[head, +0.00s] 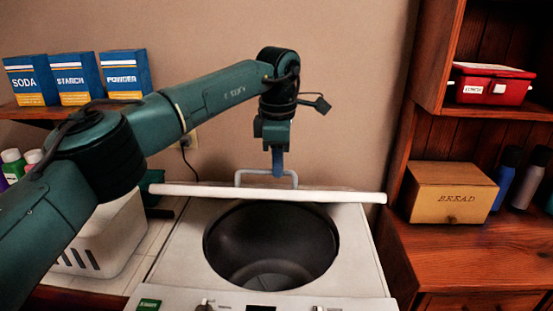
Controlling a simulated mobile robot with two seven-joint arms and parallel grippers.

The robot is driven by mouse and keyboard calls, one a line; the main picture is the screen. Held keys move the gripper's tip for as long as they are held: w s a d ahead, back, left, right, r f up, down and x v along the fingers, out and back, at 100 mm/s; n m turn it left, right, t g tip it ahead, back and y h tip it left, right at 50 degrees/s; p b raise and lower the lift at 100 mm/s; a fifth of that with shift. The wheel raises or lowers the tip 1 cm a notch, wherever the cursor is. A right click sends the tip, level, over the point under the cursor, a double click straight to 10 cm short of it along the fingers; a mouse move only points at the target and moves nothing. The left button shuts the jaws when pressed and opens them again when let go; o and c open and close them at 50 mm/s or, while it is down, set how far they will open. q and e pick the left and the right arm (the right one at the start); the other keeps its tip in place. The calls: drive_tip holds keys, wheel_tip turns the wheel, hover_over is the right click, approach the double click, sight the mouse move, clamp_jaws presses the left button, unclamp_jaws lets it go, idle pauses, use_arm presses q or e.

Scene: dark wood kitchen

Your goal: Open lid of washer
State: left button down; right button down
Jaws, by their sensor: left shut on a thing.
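The washer (180,268) stands in the middle of the head view, with its dark round drum opening (268,240) uncovered. Its white lid (330,195) is swung up and shows nearly edge-on as a thin bar behind the opening. A grey handle (240,178) sticks up beyond the lid's edge. My left gripper (278,168) points down at the middle of this handle and is shut on it. The fingertips are partly hidden against the handle. My right gripper is out of view.
A white basket (118,235) stands left of the washer. Boxes marked soda (30,82), starch and powder sit on a shelf at upper left. At right, a wooden cabinet holds a bread box (450,192), bottles and a red lunch box (490,85).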

use_arm(q)
drive_tip(key=shift+w+a+r+p, duration=0.15)
drive_tip(key=shift+w+r+p, duration=0.6)
drive_tip(key=shift+w+p, duration=0.25)
drive_tip(key=shift+w, duration=0.15)
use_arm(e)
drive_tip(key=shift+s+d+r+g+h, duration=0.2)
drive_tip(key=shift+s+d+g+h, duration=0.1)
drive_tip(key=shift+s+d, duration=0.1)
